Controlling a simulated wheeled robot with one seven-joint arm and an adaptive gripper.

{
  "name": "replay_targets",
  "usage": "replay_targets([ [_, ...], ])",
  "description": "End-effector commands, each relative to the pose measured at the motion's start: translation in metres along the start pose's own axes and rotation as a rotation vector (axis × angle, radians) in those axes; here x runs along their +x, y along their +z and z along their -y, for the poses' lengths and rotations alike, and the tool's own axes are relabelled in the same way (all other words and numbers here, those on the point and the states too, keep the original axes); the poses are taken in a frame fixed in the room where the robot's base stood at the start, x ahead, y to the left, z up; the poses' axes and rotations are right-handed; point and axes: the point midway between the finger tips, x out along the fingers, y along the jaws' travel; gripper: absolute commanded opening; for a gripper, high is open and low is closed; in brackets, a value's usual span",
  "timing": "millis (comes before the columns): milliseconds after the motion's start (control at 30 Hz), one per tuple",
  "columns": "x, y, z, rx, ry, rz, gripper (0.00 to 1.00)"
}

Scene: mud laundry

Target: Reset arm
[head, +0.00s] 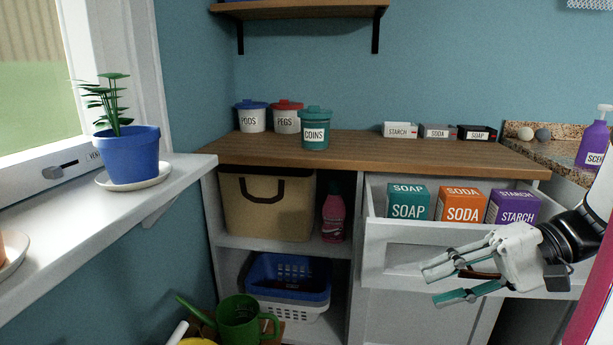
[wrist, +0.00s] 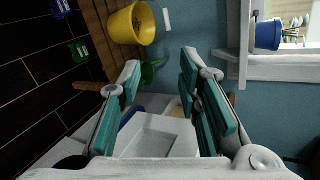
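My gripper (head: 447,283) is at the right of the head view, in front of the open drawer (head: 415,262) and pointing left. Its teal-padded fingers are spread apart with nothing between them. In the wrist view my gripper (wrist: 160,98) also shows open and empty, with a wide gap between the fingers. The drawer holds a teal SOAP box (head: 408,201), an orange SODA box (head: 461,205) and a purple STARCH box (head: 513,206). The gripper looks apart from the boxes; whether it touches the drawer front cannot be told.
Canisters, including teal COINS (head: 315,130), stand on the wooden counter (head: 370,150). A windowsill (head: 120,215) with a potted plant (head: 130,155) juts out at left. A basket (head: 265,205) and pink bottle (head: 334,218) sit on the shelf. A green watering can (head: 240,318) is below.

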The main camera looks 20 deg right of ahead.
Motion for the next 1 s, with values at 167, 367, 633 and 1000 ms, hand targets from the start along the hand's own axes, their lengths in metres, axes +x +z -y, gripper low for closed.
replay_targets([
  [167, 0.054, 0.054, 0.024, -0.058, 0.273, 0.180, 0.32],
  [367, 0.086, 0.112, 0.023, -0.161, 0.577, 0.280, 0.32],
  [633, 0.093, 0.166, 0.003, -0.375, 0.916, 0.263, 0.32],
  [1000, 0.083, 0.184, -0.014, -0.610, 1.100, 0.136, 0.32],
])
